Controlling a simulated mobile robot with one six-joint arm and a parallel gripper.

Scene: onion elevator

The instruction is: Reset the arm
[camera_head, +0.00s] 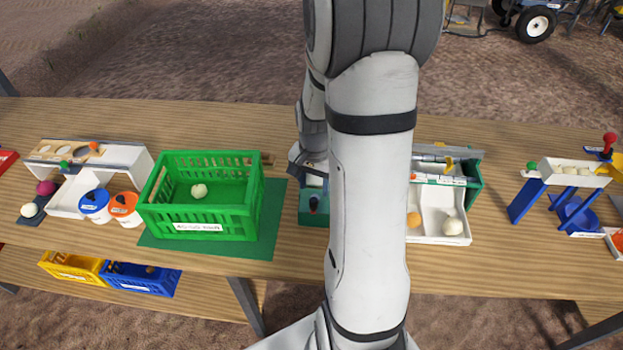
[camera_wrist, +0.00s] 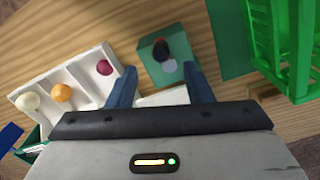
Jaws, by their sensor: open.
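My gripper (camera_wrist: 163,88) is open in the wrist view, with its two blue fingers apart and nothing between them. It hangs above a small green block or box (camera_wrist: 155,52) that has a dark knob with a red part and a pale disc on it. In the head view my white arm (camera_head: 370,200) runs up the middle and hides part of the table, and the gripper's fingers are hard to make out there. The green box (camera_head: 313,218) shows just left of the arm.
A green crate (camera_head: 160,215) holding a white onion stands left of the arm. A white divided tray (camera_wrist: 85,78) holds a white, an orange and a dark red ball. A blue-legged stand (camera_head: 527,200) is at the right. Bare wooden table (camera_head: 490,262) lies between.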

